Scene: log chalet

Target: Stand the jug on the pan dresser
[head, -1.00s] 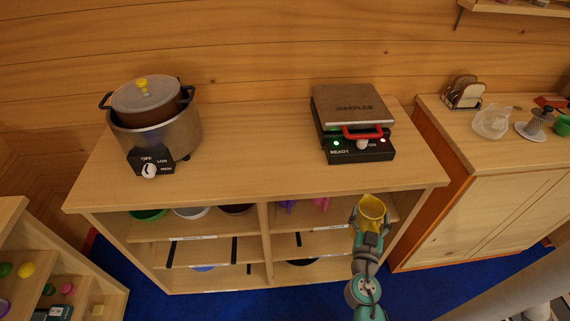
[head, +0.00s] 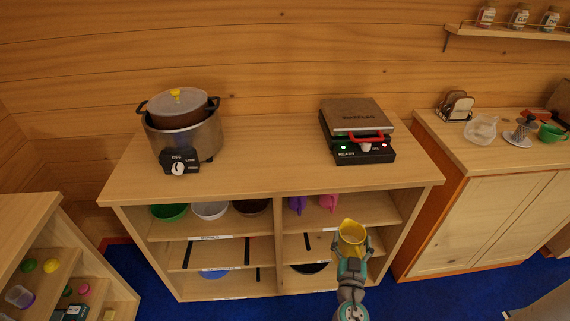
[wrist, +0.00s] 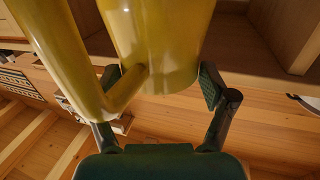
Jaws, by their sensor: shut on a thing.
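The yellow jug (head: 352,236) is held in my gripper (head: 352,249), in front of the right half of the dresser (head: 250,183). In the wrist view the jug (wrist: 165,45) fills the upper middle, its handle to the left. My gripper's fingers (wrist: 160,97) stand on both sides of the jug's body. The dresser has a bare stretch of top between the slow cooker and the waffle maker. Its upper shelf holds several bowls at left and purple and pink jugs (head: 328,202) at right. Pans lie on the shelf below, partly hidden.
A slow cooker (head: 191,142) stands on the dresser's left, a waffle maker (head: 357,131) on its right. A low shelf unit (head: 35,222) is at left. Blue carpet lies below.

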